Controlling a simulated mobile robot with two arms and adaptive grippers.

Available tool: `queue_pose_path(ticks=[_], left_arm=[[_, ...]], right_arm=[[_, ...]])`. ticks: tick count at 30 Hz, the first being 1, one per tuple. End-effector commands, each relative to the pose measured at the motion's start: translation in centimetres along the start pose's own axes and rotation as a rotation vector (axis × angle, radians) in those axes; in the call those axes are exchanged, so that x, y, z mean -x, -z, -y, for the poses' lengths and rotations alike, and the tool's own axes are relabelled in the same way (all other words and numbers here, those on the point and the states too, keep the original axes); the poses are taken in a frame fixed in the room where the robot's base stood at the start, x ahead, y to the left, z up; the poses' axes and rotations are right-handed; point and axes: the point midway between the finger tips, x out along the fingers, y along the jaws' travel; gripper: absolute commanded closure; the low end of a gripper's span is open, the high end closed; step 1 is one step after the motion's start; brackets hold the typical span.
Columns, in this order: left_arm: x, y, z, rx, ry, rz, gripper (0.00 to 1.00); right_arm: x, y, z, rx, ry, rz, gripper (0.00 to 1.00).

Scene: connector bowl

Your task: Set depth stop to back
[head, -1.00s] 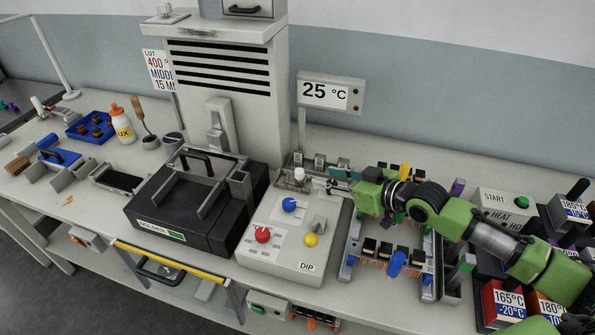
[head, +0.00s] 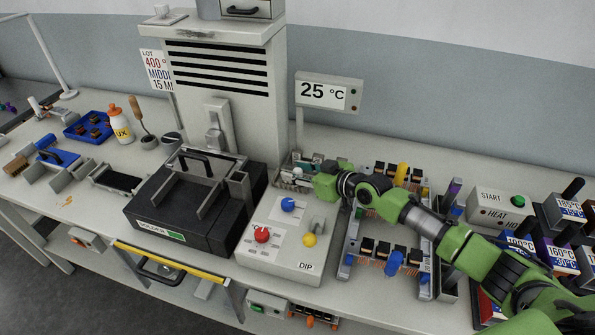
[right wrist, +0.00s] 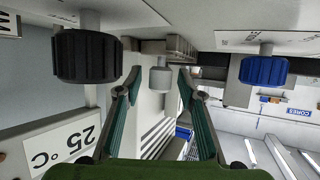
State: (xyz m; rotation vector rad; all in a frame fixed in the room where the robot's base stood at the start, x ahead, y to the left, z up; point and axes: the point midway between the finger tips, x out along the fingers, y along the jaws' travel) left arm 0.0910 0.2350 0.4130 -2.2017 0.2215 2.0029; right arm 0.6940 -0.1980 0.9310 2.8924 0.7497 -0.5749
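The fingers are apart, with a gap visible on each side of the knob. In the head view my right gripper (head: 298,180) reaches in from the right to the back edge of the grey dip panel (head: 285,255). There it hides the knob and its setting. My left gripper is not in view.
A black knob (right wrist: 85,55) is close to the fingers in the wrist view. A black solder unit (head: 180,220) stands left and a circuit-board rack (head: 425,270) right.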

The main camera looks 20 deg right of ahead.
Motion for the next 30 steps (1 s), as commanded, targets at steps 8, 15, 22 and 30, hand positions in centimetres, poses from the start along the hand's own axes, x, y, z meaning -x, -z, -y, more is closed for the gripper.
queue_pose_path(ticks=[8,15,22,30], left_arm=[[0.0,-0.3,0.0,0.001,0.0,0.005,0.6],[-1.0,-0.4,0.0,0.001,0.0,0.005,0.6],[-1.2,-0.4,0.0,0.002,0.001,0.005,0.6],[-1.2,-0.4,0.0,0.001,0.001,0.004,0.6]], right_arm=[[0.0,0.0,0.0,-0.001,0.0,0.0,1.0],[0.7,-0.6,-0.5,0.0,-0.001,0.001,1.0],[1.5,-0.7,-0.8,-0.002,-0.001,0.002,1.0],[1.5,-0.7,-0.9,-0.001,-0.001,0.003,0.64]])
